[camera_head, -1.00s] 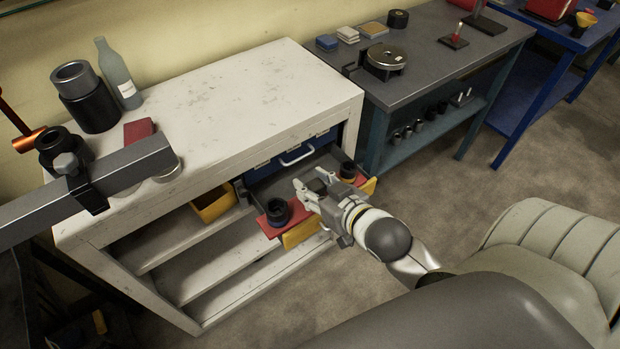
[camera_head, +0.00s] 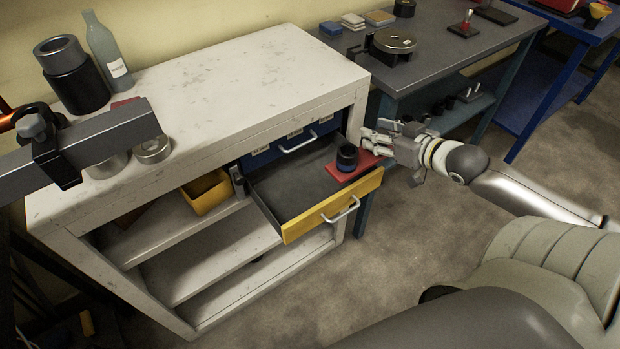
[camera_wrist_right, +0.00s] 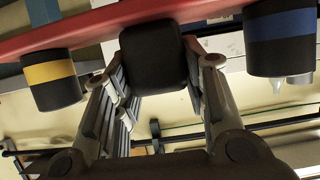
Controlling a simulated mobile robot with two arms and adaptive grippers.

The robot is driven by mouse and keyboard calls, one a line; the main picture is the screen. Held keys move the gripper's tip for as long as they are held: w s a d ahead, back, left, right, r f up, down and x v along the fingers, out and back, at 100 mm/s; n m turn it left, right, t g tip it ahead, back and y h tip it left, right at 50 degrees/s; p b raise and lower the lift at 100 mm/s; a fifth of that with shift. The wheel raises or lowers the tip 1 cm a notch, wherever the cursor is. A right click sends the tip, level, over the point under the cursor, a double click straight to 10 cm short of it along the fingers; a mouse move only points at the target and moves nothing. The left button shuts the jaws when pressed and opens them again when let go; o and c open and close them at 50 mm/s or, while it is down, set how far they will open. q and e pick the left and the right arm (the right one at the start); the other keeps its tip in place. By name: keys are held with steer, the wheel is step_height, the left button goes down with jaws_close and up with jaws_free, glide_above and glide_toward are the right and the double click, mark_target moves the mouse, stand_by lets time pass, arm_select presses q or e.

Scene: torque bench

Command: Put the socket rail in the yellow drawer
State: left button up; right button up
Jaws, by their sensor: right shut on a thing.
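The socket rail (camera_head: 338,172) is red and carries dark sockets. One with a blue band (camera_head: 347,158) shows in the head view. In the right wrist view the rail (camera_wrist_right: 100,28) runs across the top, with a yellow-banded socket (camera_wrist_right: 53,80) and a blue-banded one (camera_wrist_right: 280,38). My right gripper (camera_head: 372,142) is shut on the rail's black middle piece (camera_wrist_right: 153,55). The rail appears over the right side of the yellow drawer (camera_head: 310,218), its right part partly hidden by the gripper. The drawer is pulled out and its visible floor is bare. My left gripper is not in view.
A blue drawer (camera_head: 290,148) sits behind and above the yellow one. A white cabinet (camera_head: 220,95) holds the drawers, with a yellow bin (camera_head: 207,191) on its shelf. A grey bench (camera_head: 450,50) stands behind my right gripper.

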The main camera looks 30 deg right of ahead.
steer(key=w+a+f, duration=0.2)
steer(key=a+f, duration=0.2)
steer(key=w+a+f, duration=0.2)
steer(key=a+f, duration=0.2)
steer(key=w+a+f, duration=0.3)
steer(key=a+f, duration=0.1)
steer(key=shift+f+b, duration=0.2)
steer(key=shift+b, duration=0.2)
steer(key=shift+f, duration=0.55)
